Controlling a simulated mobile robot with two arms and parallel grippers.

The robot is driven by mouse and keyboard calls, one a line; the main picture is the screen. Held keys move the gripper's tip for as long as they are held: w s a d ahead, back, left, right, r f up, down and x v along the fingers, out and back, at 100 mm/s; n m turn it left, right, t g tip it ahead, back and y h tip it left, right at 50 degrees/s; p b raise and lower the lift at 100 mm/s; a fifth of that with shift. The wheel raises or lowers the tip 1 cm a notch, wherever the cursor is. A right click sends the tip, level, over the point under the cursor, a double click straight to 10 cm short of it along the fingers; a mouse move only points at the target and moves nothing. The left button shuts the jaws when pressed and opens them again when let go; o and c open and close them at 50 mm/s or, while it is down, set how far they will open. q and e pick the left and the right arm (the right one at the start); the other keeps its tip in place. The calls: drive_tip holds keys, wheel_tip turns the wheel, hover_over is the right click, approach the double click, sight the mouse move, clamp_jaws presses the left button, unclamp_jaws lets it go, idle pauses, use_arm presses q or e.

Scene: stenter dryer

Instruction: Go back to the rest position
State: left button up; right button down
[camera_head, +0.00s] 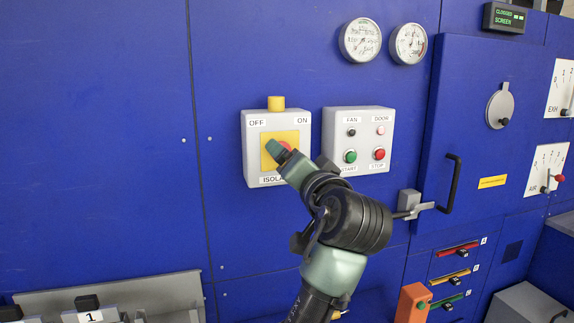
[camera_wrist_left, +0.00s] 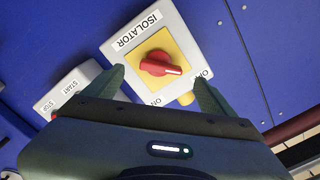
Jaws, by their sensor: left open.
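My left gripper (camera_head: 277,152) is in front of the isolator box (camera_head: 253,152) in the head view, and its tip covers part of the red knob (camera_head: 285,146). In the left wrist view, the open fingers of my left gripper (camera_wrist_left: 162,90) stand on either side below the red knob (camera_wrist_left: 156,66). Nothing is held between them. The knob's white mark points towards the box corner with the OFF label, which a finger partly covers. I cannot tell whether the fingers touch the box. My right gripper is not in view.
Two gauges (camera_head: 360,40) sit above. A door (camera_head: 468,110) with a black handle (camera_head: 452,184) is further right. Coloured handles (camera_head: 455,249) are below it. The blue panel left is clear.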

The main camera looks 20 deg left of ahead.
use_arm(q)
drive_tip(key=v, duration=0.2)
drive_tip(key=shift+s+d, duration=0.15)
drive_tip(key=shift+s, duration=0.1)
